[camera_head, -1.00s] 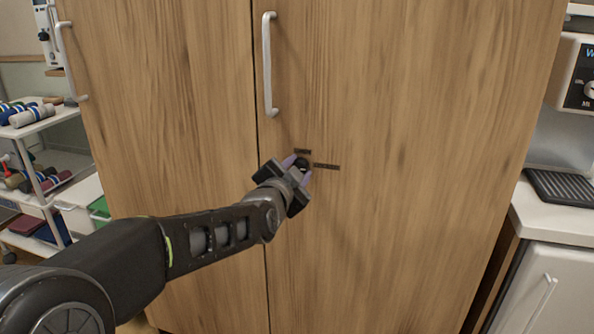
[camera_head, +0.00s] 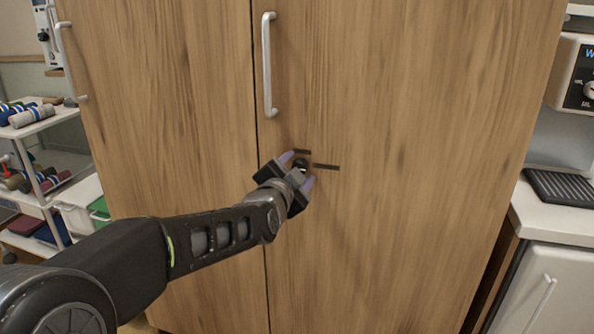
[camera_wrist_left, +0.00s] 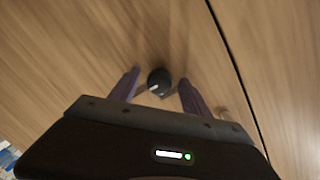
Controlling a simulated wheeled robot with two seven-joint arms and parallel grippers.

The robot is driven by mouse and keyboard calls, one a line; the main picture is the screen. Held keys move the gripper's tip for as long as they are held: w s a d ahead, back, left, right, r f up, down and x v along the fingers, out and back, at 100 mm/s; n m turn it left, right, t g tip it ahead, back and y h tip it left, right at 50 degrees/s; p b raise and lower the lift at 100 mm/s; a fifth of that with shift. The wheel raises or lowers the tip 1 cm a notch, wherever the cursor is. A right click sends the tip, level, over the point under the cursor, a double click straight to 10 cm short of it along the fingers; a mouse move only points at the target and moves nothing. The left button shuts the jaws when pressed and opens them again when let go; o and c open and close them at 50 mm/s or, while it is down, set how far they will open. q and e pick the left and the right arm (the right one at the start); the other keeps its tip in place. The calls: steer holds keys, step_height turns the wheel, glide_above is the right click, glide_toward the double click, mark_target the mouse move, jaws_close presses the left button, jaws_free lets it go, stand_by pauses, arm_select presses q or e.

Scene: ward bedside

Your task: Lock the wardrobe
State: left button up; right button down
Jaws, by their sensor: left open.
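The wooden wardrobe (camera_head: 400,130) fills the middle of the head view, its doors shut along a dark vertical seam. A small dark round lock knob (camera_wrist_left: 159,80) with a pale pointer mark is on the door in the left wrist view. In the head view the knob (camera_head: 301,164) is partly hidden by my gripper. Two dark label strips, one above it and one to its right (camera_head: 326,167), are on the door. My left gripper (camera_head: 297,169) is open, its purple fingers on either side of the knob; contact cannot be told. My right gripper is not in view.
A long metal handle (camera_head: 269,65) is on the door above the knob, and another handle (camera_head: 68,62) is at the far left. A white trolley (camera_head: 50,120) with rolled items stands left. A counter with a black ribbed tray (camera_head: 562,188) is at the right.

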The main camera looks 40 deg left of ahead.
arm_select(q)
steer(key=f+v, duration=0.1)
steer(key=v, duration=0.6)
steer(key=shift+s+d+r, duration=0.2)
steer(key=shift+s+r, duration=0.15)
steer(key=shift+r, duration=0.15)
stand_by(0.3)
